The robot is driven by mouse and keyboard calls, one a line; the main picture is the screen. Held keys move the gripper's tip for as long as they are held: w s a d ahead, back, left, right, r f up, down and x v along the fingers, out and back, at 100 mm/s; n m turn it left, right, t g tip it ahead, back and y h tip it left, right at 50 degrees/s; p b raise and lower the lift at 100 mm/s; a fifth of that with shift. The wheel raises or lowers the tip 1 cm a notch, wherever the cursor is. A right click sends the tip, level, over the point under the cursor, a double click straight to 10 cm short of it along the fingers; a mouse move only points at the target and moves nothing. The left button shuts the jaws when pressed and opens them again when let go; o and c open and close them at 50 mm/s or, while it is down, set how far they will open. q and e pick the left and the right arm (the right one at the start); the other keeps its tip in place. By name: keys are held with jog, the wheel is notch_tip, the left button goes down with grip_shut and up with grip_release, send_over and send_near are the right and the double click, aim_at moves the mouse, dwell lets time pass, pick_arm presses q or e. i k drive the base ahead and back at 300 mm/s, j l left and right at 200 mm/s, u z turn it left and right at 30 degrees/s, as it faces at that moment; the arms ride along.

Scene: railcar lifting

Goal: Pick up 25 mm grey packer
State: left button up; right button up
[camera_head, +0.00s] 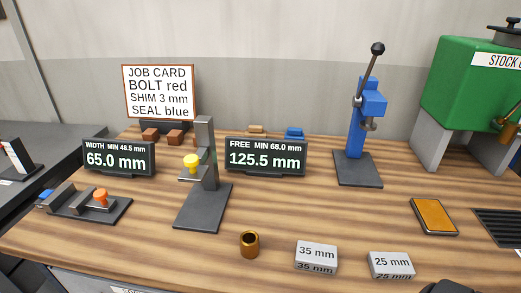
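The 25 mm grey packer (391,265) is a light grey block with its label on top and front. It lies on the wooden bench near the front edge, right of centre. A similar grey 35 mm packer (316,256) lies to its left with a clear gap between them. A dark rounded part, seemingly of my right gripper (449,287), just enters at the bottom edge, right of the 25 mm packer and apart from it. Its fingers are cut off by the frame. My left gripper is not in view.
A brass bush (250,245) stands left of the packers. An orange-topped tray (434,216) lies behind the 25 mm packer, beside a dark grille (500,226). A blue lever press (357,130), a gauge stand (206,170) and two displays stand farther back. The bench between is bare.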

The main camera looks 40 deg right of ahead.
aim_at(392, 265)
jog(key=z, duration=2.2)
